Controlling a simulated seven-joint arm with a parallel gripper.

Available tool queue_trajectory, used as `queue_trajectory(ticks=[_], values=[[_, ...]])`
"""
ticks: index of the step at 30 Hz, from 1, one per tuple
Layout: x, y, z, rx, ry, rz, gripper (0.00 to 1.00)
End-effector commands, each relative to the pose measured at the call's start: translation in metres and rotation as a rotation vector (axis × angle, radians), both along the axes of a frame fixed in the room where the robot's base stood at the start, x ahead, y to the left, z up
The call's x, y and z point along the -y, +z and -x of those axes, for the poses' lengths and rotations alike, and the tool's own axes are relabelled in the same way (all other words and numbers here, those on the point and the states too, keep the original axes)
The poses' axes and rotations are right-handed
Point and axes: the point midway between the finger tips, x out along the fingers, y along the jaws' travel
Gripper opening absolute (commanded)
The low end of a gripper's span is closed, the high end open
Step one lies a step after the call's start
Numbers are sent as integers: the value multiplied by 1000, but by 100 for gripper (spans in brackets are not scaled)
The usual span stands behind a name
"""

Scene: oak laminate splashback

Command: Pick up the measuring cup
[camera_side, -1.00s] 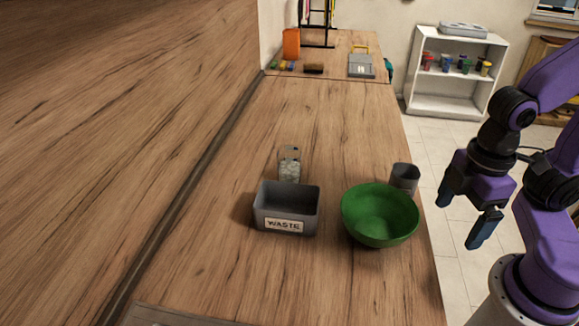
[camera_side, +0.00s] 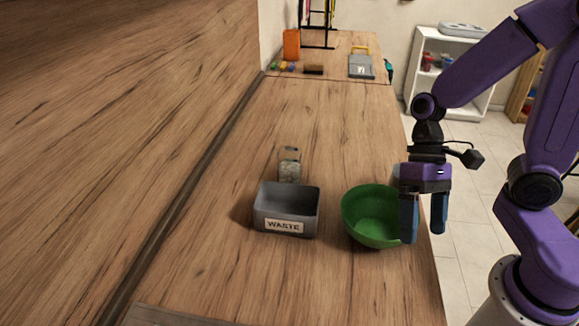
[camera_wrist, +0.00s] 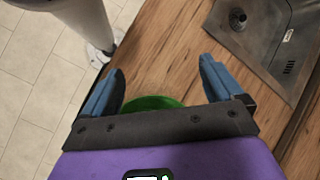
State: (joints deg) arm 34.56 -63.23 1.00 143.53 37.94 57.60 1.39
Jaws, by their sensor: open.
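A grey cup, which I take for the measuring cup, is almost wholly hidden behind my gripper in the side view; at most a sliver shows left of the hand. My gripper (camera_side: 423,236) points down, open with nothing between its fingers, over the right edge of the counter. Its left finger overlaps the right rim of the green bowl (camera_side: 366,214) in the picture; I cannot tell whether they touch. In the wrist view the open fingers (camera_wrist: 162,70) frame part of the green bowl (camera_wrist: 150,103). The cup does not show there.
A grey waste bin (camera_side: 286,209) stands left of the bowl, with a stone-patterned block-like item (camera_side: 289,165) behind it. A metal sink (camera_wrist: 262,42) shows in the wrist view. The wooden counter (camera_side: 330,120) behind is clear up to several items at the far end.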

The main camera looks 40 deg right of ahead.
Motion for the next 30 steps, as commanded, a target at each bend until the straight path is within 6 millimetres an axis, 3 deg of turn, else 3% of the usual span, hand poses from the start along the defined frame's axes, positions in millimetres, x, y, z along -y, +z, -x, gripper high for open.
queue_trajectory(ticks=[9, 17, 23, 30], values=[[-24, -2, -58, -246, -538, -104, 94], [-23, -5, -121, -410, -980, -226, 94], [-4, -11, -173, -515, -1325, -341, 94], [42, -23, -225, -614, -1731, -496, 94]])
